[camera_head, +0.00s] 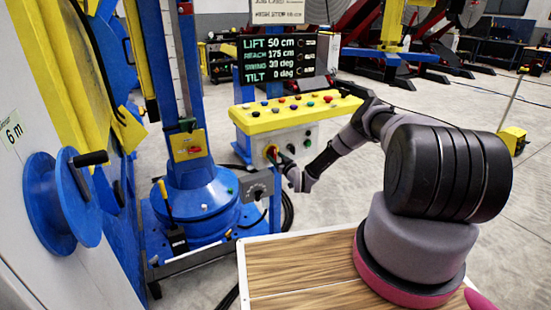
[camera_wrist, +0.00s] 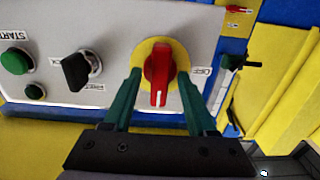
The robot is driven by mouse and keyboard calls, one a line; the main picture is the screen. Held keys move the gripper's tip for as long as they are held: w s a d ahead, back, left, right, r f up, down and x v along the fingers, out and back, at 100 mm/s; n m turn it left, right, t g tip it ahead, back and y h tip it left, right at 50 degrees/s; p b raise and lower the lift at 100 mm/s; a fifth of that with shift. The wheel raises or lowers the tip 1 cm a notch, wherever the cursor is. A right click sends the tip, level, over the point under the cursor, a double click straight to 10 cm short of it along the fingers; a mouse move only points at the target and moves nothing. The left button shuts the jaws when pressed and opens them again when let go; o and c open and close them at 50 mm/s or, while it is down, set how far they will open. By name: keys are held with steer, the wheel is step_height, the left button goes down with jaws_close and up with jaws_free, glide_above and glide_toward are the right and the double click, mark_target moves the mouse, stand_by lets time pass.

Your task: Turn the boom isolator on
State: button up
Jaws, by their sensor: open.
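The boom isolator (camera_wrist: 160,72) is a red rotary handle on a round yellow plate, set in a grey panel. In the wrist view its handle stands upright in the picture, with a white mark at its lower end. A small label that seems to read OFF is to its right. In the head view the isolator (camera_head: 271,153) shows small on the front of the control console. My gripper (camera_wrist: 160,88) is open, with one green finger on each side of the red handle. Gaps show between the fingers and the handle. In the head view my gripper (camera_head: 283,166) is at the console front, partly hard to make out.
A black selector knob (camera_wrist: 77,71) and a green START button (camera_wrist: 15,61) sit left of the isolator. The console's yellow top (camera_head: 262,120) carries several coloured buttons above. A display (camera_head: 278,57) stands behind.

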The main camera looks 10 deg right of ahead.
steer(key=v, duration=1)
steer(key=shift+s, duration=0.25)
steer(key=shift+d, duration=0.15)
